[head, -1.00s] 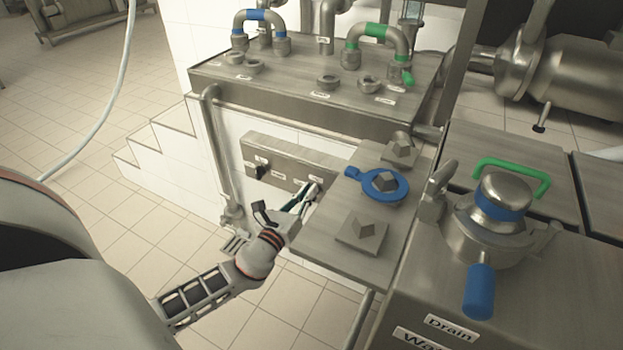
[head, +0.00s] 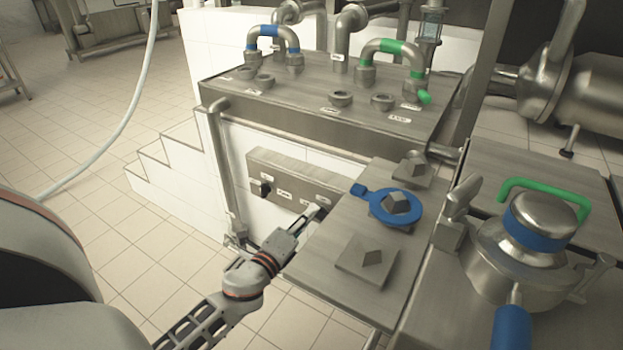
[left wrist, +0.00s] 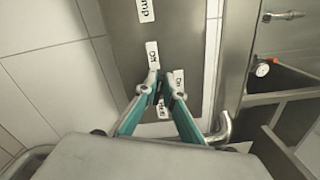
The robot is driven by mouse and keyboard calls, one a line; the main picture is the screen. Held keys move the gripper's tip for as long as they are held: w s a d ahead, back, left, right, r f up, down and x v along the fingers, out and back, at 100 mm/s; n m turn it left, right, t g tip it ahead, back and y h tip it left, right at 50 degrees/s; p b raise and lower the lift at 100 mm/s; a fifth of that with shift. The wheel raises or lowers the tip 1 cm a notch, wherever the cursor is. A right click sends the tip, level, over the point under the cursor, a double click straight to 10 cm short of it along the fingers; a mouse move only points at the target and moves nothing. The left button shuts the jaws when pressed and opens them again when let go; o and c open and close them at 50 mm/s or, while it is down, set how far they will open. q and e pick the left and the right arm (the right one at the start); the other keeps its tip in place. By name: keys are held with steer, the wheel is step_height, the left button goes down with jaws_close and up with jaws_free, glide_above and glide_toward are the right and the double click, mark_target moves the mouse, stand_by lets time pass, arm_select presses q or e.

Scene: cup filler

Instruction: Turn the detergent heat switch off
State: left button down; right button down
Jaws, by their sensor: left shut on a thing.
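A long grey switch panel (head: 290,180) is fixed to the white wall below the steel tank. My left gripper (head: 318,212) is at the panel's right end. In the left wrist view the panel (left wrist: 125,45) carries labels reading "Off" (left wrist: 153,55) and "On" (left wrist: 178,83). My left fingertips (left wrist: 159,84) are close together between these labels, shut on a small dark switch (left wrist: 160,91) that they mostly hide. A label below it is partly covered by the fingers. Which way the switch points cannot be told. My right gripper is not in view.
Another black switch (head: 262,188) is at the panel's left end. A steel shelf (head: 335,245) with a blue-handled fitting (head: 395,206) stands close to the right of my left arm. A vertical pipe (head: 222,165) is left of the panel.

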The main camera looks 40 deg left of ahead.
arm_select(q)
steer(key=n, duration=0.4)
steer(key=shift+f, duration=0.25)
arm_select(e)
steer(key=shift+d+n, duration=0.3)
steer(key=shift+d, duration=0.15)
arm_select(q)
steer(key=c, duration=2.2)
jaws_free()
steer(key=shift+o, duration=0.2)
steer(key=shift+s+f, duration=0.1)
